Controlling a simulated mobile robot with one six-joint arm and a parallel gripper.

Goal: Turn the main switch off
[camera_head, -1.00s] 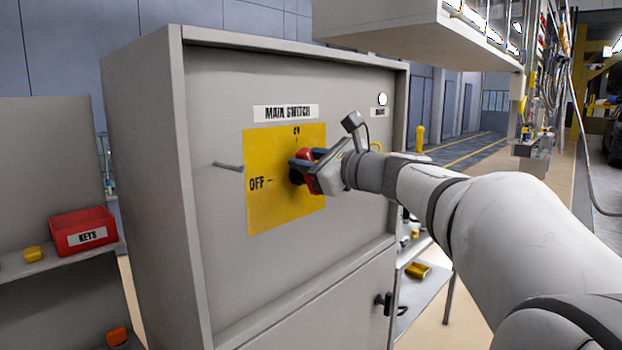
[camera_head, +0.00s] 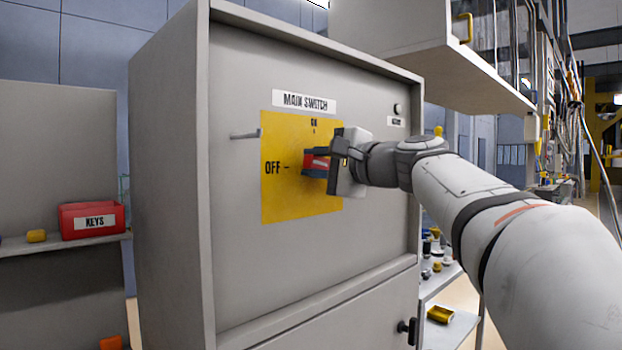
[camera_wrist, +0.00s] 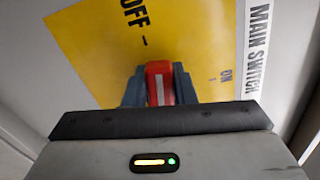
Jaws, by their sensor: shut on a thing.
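The main switch is a red handle (camera_head: 317,162) with a white stripe, on a yellow plate (camera_head: 285,200) marked ON at the top and OFF at the left. My gripper (camera_head: 320,168) is shut on the handle, which lies roughly level, in line with the OFF mark. In the wrist view the red handle (camera_wrist: 158,80) sits between the two dark fingers, its white stripe pointing toward the OFF dash. The fingers hide part of the handle and its base.
A red KEYS bin (camera_head: 92,221) stands on the left shelf. A wall box (camera_head: 390,25) overhangs at upper right.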

